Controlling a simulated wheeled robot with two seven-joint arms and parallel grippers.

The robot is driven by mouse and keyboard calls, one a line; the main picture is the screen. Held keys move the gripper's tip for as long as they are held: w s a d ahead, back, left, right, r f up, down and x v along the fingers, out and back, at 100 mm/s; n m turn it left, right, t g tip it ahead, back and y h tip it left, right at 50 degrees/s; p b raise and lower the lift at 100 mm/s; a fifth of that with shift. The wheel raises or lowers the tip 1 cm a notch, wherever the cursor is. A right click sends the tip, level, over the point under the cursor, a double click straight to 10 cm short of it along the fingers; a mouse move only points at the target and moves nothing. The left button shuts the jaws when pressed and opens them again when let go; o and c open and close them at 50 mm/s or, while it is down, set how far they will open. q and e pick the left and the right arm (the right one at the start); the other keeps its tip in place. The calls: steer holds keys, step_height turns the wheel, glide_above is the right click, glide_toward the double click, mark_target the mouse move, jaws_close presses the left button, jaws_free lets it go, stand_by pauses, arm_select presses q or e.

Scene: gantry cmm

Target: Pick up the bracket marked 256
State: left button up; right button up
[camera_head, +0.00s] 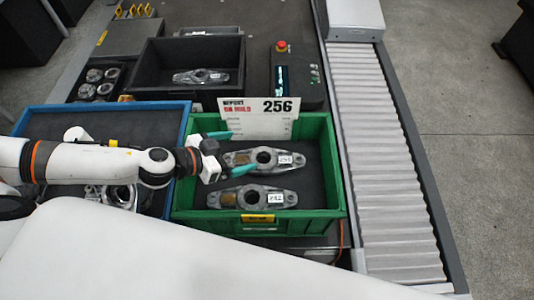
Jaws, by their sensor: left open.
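Two grey metal brackets lie in a green bin (340,190). The rear bracket (240,159) has a small white tag whose last digit I cannot read surely. The front bracket (226,199) has a tag that looks like 252, also too small to be sure. A white card (258,119) at the bin's back rim shows a large 256 and red words that look like "on hold". My left gripper (236,151), with teal fingers, is open and empty over the bin's left side, just left of the rear bracket. My right gripper is not in view.
A black bin (152,68) with another bracket (201,76) stands behind. A blue-rimmed tray (62,112) with metal parts lies left, partly under my left arm. A roller conveyor (380,150) runs along the right. A red button (281,46) sits on a control box behind the card.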

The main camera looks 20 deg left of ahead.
arm_select(q)
steer(key=b, duration=0.1)
glide_toward(270, 156)
steer(key=v, duration=0.2)
steer(key=shift+s+a, duration=0.2)
steer(key=shift+s, duration=0.05)
steer(key=shift+p+x, duration=0.35)
steer(key=shift+x, duration=0.5)
steer(key=shift+w+d+f, duration=0.1)
steer(key=shift+w, duration=0.2)
steer(key=p+x, duration=0.1)
steer(key=x, duration=0.3)
steer(key=shift+w+d, duration=0.15)
steer(key=shift+d, duration=0.05)
steer(key=shift+w+d+f, duration=0.25)
steer(key=shift+w+f, duration=0.15)
steer(key=shift+s, duration=0.1)
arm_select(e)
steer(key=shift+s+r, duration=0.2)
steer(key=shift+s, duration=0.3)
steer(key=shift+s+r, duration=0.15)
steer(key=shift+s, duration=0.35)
arm_select(q)
steer(key=shift+c, duration=1.3)
steer(key=shift+r, duration=0.1)
steer(key=c, duration=1.2)
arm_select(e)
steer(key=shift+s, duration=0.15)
